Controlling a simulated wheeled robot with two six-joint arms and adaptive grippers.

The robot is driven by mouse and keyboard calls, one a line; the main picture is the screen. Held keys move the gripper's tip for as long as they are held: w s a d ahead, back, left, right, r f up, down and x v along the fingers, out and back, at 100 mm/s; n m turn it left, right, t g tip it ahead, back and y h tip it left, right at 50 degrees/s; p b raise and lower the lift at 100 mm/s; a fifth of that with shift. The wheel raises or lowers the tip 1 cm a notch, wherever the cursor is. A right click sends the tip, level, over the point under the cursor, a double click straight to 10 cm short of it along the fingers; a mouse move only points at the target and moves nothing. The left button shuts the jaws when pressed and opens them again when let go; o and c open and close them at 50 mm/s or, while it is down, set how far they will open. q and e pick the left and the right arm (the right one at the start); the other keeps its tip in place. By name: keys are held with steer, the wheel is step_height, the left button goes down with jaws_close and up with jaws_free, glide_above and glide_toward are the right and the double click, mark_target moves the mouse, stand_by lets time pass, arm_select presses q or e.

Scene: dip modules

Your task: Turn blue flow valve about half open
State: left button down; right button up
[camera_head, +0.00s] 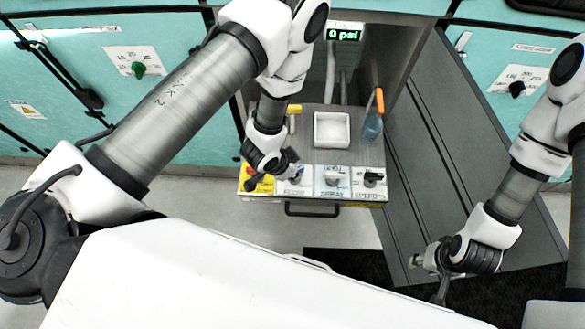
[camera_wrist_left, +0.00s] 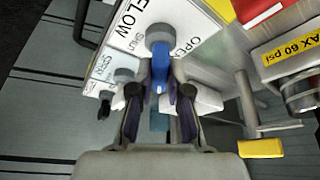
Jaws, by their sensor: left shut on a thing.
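The blue flow valve (camera_wrist_left: 160,65) sits on the white FLOW label (camera_wrist_left: 188,30) in the left wrist view, with its lever pointing down in the picture, between the SHUT and OPEN marks. My left gripper (camera_wrist_left: 161,92) is shut on the lever, with one dark finger on each side. In the head view my left gripper (camera_head: 278,166) is over the left part of the control panel (camera_head: 335,193) and mostly hides the blue valve. My right gripper (camera_head: 428,278) hangs at the lower right, away from the panel, with its fingers apart and empty.
Beside the valve are the SPRAY knob (camera_head: 332,177) and the SPEED knob (camera_head: 372,178). A yellow-ended lever (camera_wrist_left: 260,148) is close to the left gripper. The display (camera_head: 343,35) reads 0 psi.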

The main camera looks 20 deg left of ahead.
arm_select(q)
steer(key=shift+w+d+n, duration=0.1)
steer(key=shift+n, duration=0.4)
steer(key=c, duration=1.1)
jaws_free()
steer(key=v, duration=1.2)
steer(key=shift+d, duration=0.25)
